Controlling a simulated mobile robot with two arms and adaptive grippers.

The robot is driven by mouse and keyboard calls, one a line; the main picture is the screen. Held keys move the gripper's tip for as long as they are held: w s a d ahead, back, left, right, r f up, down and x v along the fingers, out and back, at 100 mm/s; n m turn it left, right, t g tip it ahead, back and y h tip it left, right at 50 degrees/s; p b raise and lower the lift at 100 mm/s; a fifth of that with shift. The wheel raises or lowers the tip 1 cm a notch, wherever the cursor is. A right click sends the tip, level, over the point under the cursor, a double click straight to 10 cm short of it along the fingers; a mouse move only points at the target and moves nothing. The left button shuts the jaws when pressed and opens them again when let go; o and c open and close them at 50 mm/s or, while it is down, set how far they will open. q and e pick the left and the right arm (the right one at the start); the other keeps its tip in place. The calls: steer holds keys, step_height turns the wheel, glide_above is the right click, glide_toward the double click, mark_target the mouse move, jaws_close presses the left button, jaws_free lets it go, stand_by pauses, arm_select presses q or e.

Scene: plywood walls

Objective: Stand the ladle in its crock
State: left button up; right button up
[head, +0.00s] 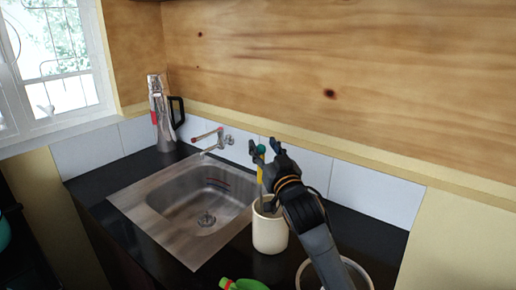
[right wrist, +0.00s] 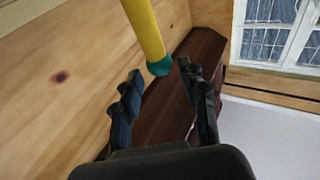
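The ladle (head: 260,176) has a yellow handle with a green end. It stands in the cream crock (head: 270,236), handle up and slightly tilted; its lower part is hidden inside. My right gripper (head: 265,148) is open at the top of the handle. In the right wrist view, the handle (right wrist: 145,30) comes in from the top, its green end near my spread fingertips (right wrist: 160,75), with gaps showing on both sides. My left gripper is not in view.
A steel sink (head: 205,205) with a tap (head: 213,141) lies left of the crock. A silver jug (head: 160,115) stands in the back corner. A green bottle (head: 243,285) and a pale round rim (head: 362,272) are at the front. The tiled wall (head: 365,195) is close behind.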

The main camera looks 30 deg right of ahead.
steer(key=shift+s+a+f, duration=0.15)
steer(key=shift+s+f, duration=0.05)
steer(key=shift+s, duration=0.25)
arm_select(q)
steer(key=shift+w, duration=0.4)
arm_select(e)
steer(key=v, duration=1.1)
steer(key=shift+r, duration=0.25)
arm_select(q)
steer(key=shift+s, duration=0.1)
arm_select(e)
steer(key=shift+s, duration=0.25)
